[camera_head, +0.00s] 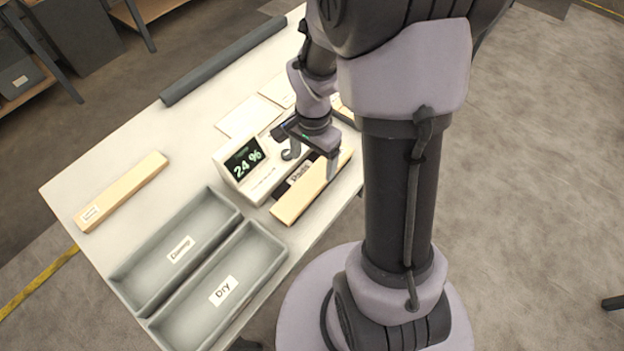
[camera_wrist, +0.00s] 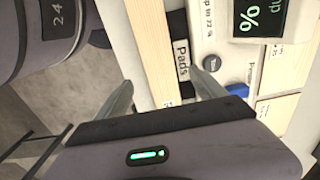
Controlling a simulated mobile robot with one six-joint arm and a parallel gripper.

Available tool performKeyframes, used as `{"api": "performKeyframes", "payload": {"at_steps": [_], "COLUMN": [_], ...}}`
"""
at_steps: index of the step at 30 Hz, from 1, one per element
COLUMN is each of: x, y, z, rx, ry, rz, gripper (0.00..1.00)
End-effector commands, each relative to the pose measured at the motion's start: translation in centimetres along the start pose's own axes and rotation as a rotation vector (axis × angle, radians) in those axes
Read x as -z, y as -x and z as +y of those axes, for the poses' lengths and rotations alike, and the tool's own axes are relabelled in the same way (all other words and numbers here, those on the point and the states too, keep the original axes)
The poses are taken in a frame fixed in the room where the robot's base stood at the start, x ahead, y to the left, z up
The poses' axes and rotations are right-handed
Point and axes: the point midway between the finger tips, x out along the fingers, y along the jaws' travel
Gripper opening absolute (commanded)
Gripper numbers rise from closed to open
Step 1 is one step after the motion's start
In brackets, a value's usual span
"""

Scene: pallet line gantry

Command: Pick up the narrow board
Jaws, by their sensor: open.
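A light wooden board (camera_head: 301,198) lies along the table's near edge, beside the moisture meter (camera_head: 236,172). It also shows in the wrist view (camera_wrist: 150,40), running lengthwise between my fingers. My gripper (camera_head: 311,167) is open above this board, one finger on each side in the wrist view (camera_wrist: 162,80); I cannot tell whether they touch it. Another wooden board (camera_head: 122,192) with a white label lies at the table's left. I cannot tell which board is the narrow one.
Two grey trays, labelled Damp (camera_head: 222,207) and Dry (camera_head: 274,250), stand at the table's front. A dark strip labelled Pads (camera_wrist: 181,62) lies between board and meter. Papers (camera_head: 247,117) lie behind the meter; a dark roll (camera_head: 222,62) lies along the back edge.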

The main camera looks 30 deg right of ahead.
Motion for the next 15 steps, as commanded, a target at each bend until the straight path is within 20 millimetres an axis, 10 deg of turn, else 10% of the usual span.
{"api": "performKeyframes", "payload": {"at_steps": [15], "x": [0.5], "y": [-7.4], "z": [0.1], "rx": [0.001], "ry": [0.002], "rz": [0.0], "gripper": [0.8]}}
